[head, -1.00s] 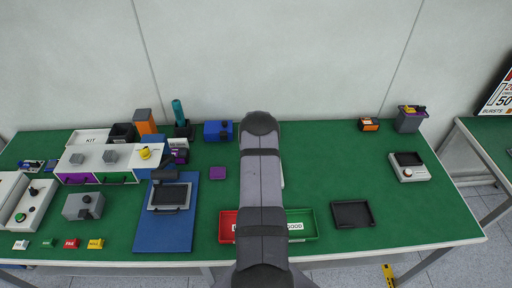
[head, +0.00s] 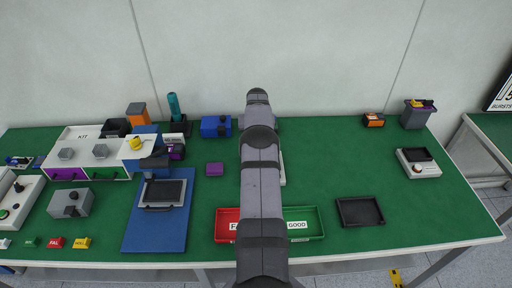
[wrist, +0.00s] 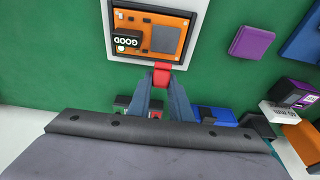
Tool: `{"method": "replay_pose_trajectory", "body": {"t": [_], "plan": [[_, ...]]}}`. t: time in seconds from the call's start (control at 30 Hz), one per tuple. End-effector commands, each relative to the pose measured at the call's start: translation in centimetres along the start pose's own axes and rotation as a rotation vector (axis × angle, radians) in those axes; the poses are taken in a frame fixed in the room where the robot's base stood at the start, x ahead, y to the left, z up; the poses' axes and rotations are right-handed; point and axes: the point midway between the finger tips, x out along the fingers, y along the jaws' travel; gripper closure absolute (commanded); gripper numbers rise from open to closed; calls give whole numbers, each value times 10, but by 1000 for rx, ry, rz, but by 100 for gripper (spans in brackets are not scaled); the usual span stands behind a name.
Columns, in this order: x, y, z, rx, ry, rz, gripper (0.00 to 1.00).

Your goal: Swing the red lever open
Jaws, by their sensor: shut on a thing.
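The red lever (wrist: 162,70) shows in the wrist view at the edge of a white fixture (wrist: 185,62). My gripper (wrist: 161,84) is shut on the lever, with its two fingers closed around it. Only the lever's red end shows beyond the fingertips. The fixture holds an orange board (wrist: 150,34) with a grey square and a black block marked GOOD. In the head view my arm hides the lever and nearly all of the fixture (head: 283,168); only a thin white edge shows.
A red bin (head: 227,224) and a green bin (head: 305,224) lie in front, partly behind my arm. A purple block (head: 215,169) and a blue box (head: 216,126) are to the left. A black tray (head: 360,211) is to the right, with bare green table around it.

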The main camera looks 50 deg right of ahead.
Motion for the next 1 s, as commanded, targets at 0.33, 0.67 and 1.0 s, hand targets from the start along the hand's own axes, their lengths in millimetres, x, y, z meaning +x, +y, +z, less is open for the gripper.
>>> {"method": "replay_pose_trajectory", "body": {"t": [0.33, 0.67, 1.0], "plan": [[-3, 1, -2, -1, -9, 3, 100], [-3, 0, -2, -1, -11, 2, 62], [-3, 0, 0, 0, -14, 1, 62]]}}
